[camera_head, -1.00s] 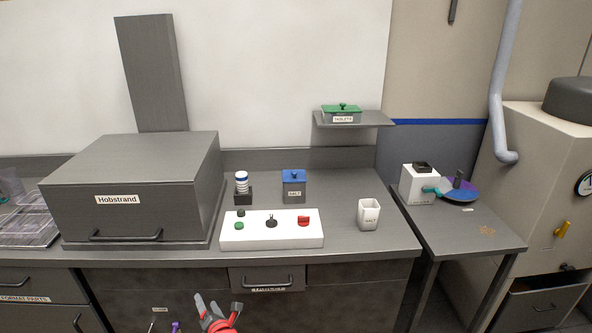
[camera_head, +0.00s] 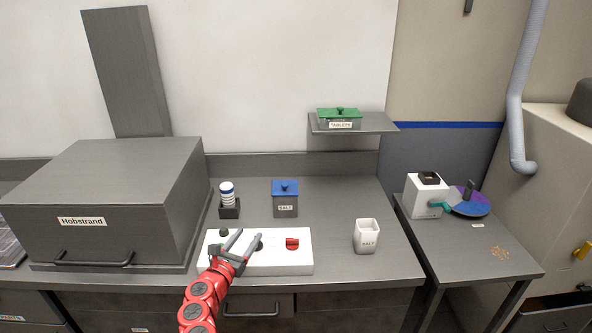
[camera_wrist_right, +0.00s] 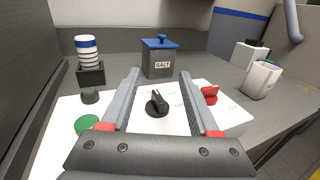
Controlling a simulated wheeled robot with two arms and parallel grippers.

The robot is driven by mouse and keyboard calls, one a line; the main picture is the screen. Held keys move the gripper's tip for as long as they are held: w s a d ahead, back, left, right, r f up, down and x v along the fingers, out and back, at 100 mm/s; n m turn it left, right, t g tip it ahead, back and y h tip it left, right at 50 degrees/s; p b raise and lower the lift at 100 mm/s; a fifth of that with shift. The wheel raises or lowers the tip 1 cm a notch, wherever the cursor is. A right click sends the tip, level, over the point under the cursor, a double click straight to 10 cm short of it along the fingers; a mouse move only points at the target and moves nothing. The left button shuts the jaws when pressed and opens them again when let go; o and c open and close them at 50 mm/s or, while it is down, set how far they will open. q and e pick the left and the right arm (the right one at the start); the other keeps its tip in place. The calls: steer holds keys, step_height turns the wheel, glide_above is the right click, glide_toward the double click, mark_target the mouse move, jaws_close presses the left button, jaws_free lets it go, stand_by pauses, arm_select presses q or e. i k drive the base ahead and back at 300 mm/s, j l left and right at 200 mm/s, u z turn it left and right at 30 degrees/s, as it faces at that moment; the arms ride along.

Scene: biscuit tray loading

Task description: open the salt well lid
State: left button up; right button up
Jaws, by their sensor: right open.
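The salt well (camera_head: 285,205) is a grey box labelled SALT, standing on the counter behind the white control panel. Its blue lid (camera_head: 286,186) with a small blue knob sits shut on top. The right wrist view also shows the blue lid (camera_wrist_right: 160,43) and the grey well (camera_wrist_right: 159,64), straight ahead beyond the fingers. My right gripper (camera_head: 249,239) is open and empty above the panel, in front of and apart from the well. In the right wrist view a black knob (camera_wrist_right: 157,104) on the panel shows between its fingers. My left gripper is not in view.
The white panel (camera_head: 295,262) carries a red switch (camera_head: 292,243). A striped stack (camera_head: 227,194) in a dark holder stands left of the well. The large Hobstrand box (camera_head: 120,210) fills the left. A shelf (camera_head: 375,124) holds a green-lidded container.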

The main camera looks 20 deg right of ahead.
mark_target(280, 187)
steer(key=i+l, duration=0.5)
steer(key=l, duration=0.25)
steer(key=i+l, duration=0.2)
steer(key=l, duration=0.15)
steer(key=l+z, duration=0.05)
